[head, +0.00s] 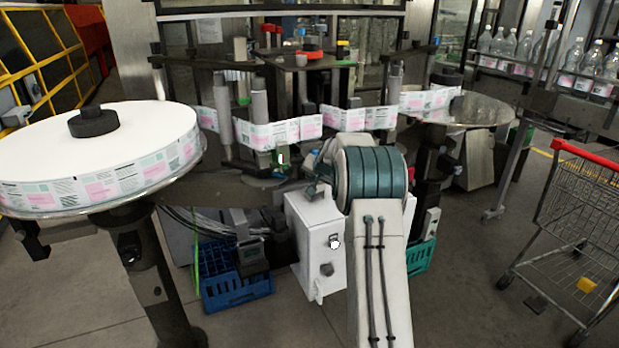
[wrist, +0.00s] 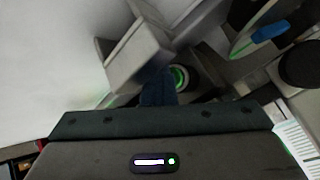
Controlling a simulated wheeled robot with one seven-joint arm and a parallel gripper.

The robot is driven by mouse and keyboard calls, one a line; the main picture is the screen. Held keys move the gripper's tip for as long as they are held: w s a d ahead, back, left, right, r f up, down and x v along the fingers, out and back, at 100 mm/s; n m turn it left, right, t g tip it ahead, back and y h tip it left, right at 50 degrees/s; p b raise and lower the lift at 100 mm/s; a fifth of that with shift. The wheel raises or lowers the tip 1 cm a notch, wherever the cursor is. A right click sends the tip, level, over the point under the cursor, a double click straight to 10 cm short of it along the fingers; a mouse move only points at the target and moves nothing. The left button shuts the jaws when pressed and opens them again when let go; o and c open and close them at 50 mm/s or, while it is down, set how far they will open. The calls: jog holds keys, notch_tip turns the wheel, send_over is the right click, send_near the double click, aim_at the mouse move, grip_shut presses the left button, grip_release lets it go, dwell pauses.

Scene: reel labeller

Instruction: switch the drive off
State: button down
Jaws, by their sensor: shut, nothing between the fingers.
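A white drive box (head: 318,245) stands low in the middle of the head view, with a switch (head: 335,241) on its front and a dark round knob below it. A small green-lit part (head: 282,158) shows above it, by the label web. My gripper (head: 312,182) is partly hidden behind my own arm, above the box's top left. In the wrist view, my shut, empty fingers (wrist: 158,88) reach towards a round part with a green lit ring (wrist: 180,78). I cannot tell whether they touch it. I cannot make out the switch's position.
A large white label reel (head: 130,150) fills the left, and its web runs across the machine. Blue crates (head: 235,285) sit on the floor beside the box. A shopping cart (head: 580,200) stands at the right, and bottles (head: 590,65) line the back right. Floor between arm and cart is mostly clear.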

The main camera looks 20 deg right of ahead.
aim_at(322, 186)
jog(key=shift+s+d+f+b, duration=0.15)
jog(key=shift+s+b, duration=0.4)
jog(key=shift+s, duration=0.15)
jog(key=shift+r, duration=0.25)
jog(key=shift+s+f+b, duration=0.1)
jog(key=shift+s+b, duration=0.4)
jog(key=shift+b, duration=0.2)
jog(key=s+b, duration=0.2)
jog(key=shift+s, duration=0.3)
jog(key=shift+s+b, duration=0.65)
jog(key=shift+s, duration=0.05)
jog(key=shift+r, duration=0.2)
